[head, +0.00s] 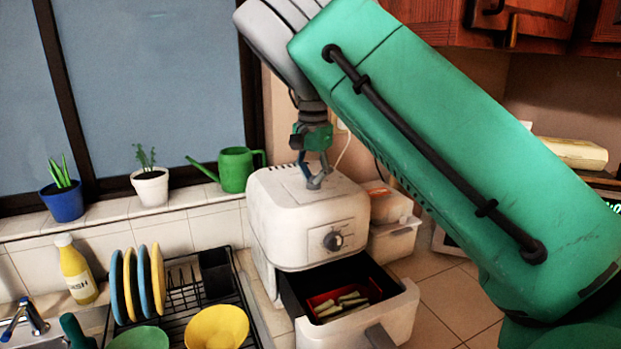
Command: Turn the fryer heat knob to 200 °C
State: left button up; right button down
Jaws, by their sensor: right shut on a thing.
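The white fryer (285,215) stands on the counter in the middle of the head view. Its round heat knob (333,241) is on the front face, dark-rimmed with a light grip bar; the scale marks are too small to read. The fryer drawer (398,305) is pulled out, with pale food pieces (343,303) in its red inside. My right gripper (315,184) points down at the fryer's top, above and apart from the knob in the picture. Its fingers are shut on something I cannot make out. My left gripper is not in view.
My right arm covers the right side. A dish rack (183,318) with plates and bowls stands left of the fryer. A green watering can (235,168) and potted plants are on the sill. Clear containers (392,222) stand right of the fryer. A yellow bottle (75,270) stands at left.

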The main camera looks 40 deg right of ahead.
jog(key=shift+s+f, duration=0.15)
jog(key=shift+f, duration=0.15)
